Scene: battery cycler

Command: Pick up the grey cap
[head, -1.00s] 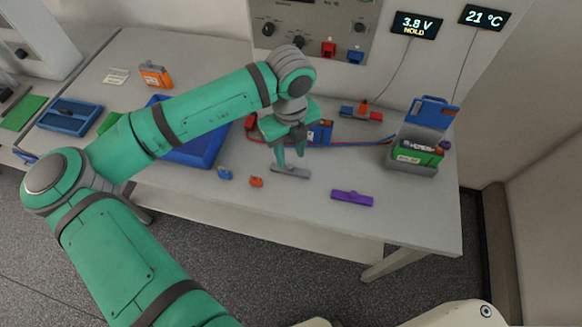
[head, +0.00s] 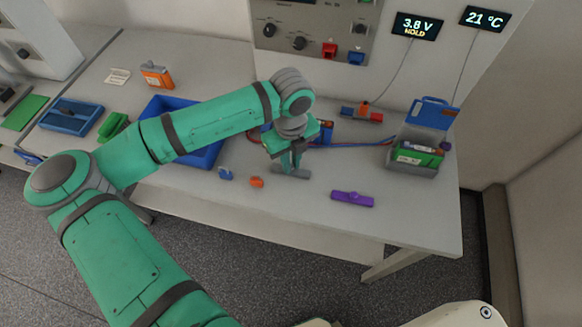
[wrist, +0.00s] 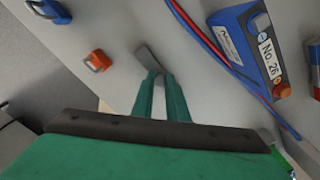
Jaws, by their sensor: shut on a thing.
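The grey cap (head: 289,173) is a flat grey bar lying at table height near the front edge of the white table. My gripper (head: 291,163) points down at it, its green fingers closed on the middle of the bar. In the wrist view the fingers (wrist: 161,80) come together on the grey cap (wrist: 147,57), whose one end sticks out past them. The rest of the cap is hidden by the fingers. I cannot tell whether the cap is clear of the table.
An orange clip (head: 257,182) and a blue clip (head: 225,173) lie just left; a purple bar (head: 352,198) lies right. A blue battery labelled No. 26 (wrist: 252,45) and red and blue cables (wrist: 205,45) are close behind. A grey case (head: 412,160) stands farther right.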

